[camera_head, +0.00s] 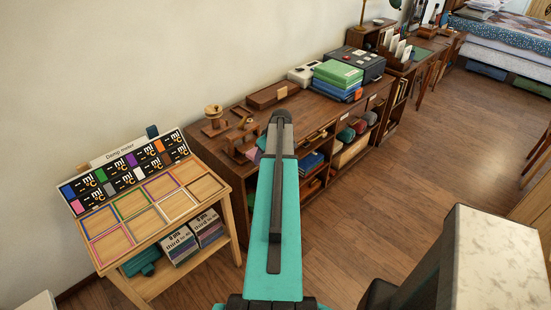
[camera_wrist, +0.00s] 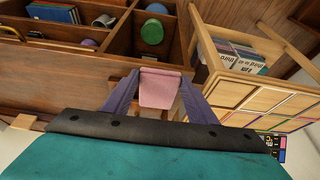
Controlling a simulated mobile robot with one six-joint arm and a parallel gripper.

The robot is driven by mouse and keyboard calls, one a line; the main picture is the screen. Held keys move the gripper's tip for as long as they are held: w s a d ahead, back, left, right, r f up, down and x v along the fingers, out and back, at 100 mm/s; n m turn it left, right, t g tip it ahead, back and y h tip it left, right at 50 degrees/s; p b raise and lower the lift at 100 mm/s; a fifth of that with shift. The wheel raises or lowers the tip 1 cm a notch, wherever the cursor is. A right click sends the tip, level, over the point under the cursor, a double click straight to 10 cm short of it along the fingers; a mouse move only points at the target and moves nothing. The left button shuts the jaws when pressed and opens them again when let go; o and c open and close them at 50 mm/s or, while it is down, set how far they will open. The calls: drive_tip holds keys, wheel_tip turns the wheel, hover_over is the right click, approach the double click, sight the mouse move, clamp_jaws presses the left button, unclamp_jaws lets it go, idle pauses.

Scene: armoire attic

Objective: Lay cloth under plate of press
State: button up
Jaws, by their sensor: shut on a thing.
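A small pink cloth (camera_wrist: 159,96) hangs between the two fingers of my gripper (camera_wrist: 160,76) in the wrist view, and my gripper is shut on it. In the head view a bit of the pink cloth (camera_head: 253,155) shows left of my arm. My arm hides most of the gripper there. A small wooden device with a knobbed top, which looks like the press (camera_head: 240,142), stands on the near end of the long cabinet, just left of the cloth. The cloth appears apart from it, but its plate and the gap below are too small to make out.
Another wooden device (camera_head: 214,120) stands behind it, with a wooden tray (camera_head: 272,95) to the right. Green and blue books (camera_head: 338,78) lie farther along the cabinet (camera_head: 300,106). A slanted sorting table (camera_head: 150,215) stands close on the left. The floor (camera_head: 400,170) at right is clear.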

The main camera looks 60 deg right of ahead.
drive_tip(key=s, duration=0.1)
drive_tip(key=s+d+f, duration=0.1)
drive_tip(key=s, duration=0.1)
drive_tip(key=s+d, duration=0.1)
drive_tip(key=shift+s+d+f, duration=0.15)
drive_tip(key=shift+d+f, duration=0.1)
drive_tip(key=shift+s+f, duration=0.1)
drive_tip(key=shift+b, duration=0.3)
drive_tip(key=shift+w+d+f+b, duration=0.5)
drive_tip(key=shift+w+d, duration=0.15)
drive_tip(key=shift+w, duration=1.25)
drive_tip(key=shift+w+d+f+b, duration=0.45)
drive_tip(key=shift+w+d+b, duration=0.15)
drive_tip(key=shift+w, duration=1.25)
drive_tip(key=shift+w+d+f+b, duration=0.45)
drive_tip(key=shift+w+d, duration=0.2)
drive_tip(key=shift+w, duration=1.25)
drive_tip(key=shift+f+b, duration=0.3)
drive_tip(key=shift+f, duration=0.05)
